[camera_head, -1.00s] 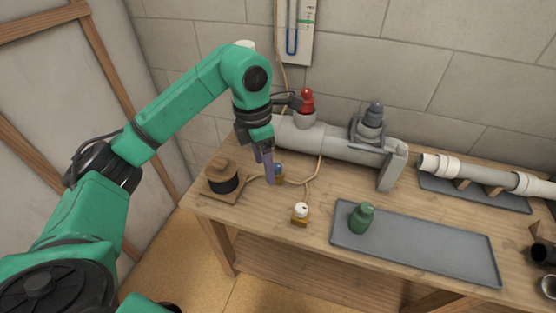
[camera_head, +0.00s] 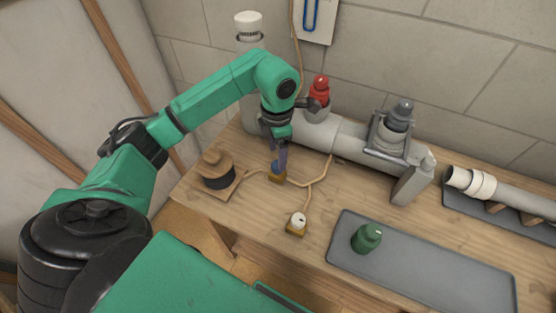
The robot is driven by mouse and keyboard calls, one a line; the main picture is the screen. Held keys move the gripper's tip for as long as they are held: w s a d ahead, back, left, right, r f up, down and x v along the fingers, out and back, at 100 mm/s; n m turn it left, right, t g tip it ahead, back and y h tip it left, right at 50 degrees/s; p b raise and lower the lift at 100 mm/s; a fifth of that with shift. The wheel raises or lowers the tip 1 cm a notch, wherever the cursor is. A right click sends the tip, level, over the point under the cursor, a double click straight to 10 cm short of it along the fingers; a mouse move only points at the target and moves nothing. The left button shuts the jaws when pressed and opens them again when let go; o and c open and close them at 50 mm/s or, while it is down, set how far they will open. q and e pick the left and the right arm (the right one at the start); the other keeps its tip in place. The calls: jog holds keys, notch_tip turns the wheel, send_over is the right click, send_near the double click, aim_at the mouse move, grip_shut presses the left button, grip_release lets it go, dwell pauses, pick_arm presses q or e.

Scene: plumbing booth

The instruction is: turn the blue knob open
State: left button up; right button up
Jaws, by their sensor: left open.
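The blue knob (camera_head: 274,167) sits on a small brass-coloured base (camera_head: 277,179) on the wooden table, where the tan cord runs. It is partly hidden by my left gripper. My left gripper (camera_head: 281,164) points down at the blue knob, its fingers open and right at the knob. I cannot tell whether the fingers touch it. My right gripper is not in view.
A white knob (camera_head: 297,219) stands in front on the table (camera_head: 220,227). A black spool (camera_head: 216,170) is at left. The grey pipe (camera_head: 350,142) with a red valve (camera_head: 319,89) is behind. A grey tray (camera_head: 440,270) holds a green bottle-shaped part (camera_head: 367,238).

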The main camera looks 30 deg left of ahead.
aim_at(277, 164)
pick_arm(q)
notch_tip(277, 164, down, 3)
jog(key=shift+f, duration=0.6)
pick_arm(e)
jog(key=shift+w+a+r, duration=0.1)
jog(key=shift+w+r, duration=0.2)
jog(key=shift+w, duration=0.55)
pick_arm(q)
grip_shut()
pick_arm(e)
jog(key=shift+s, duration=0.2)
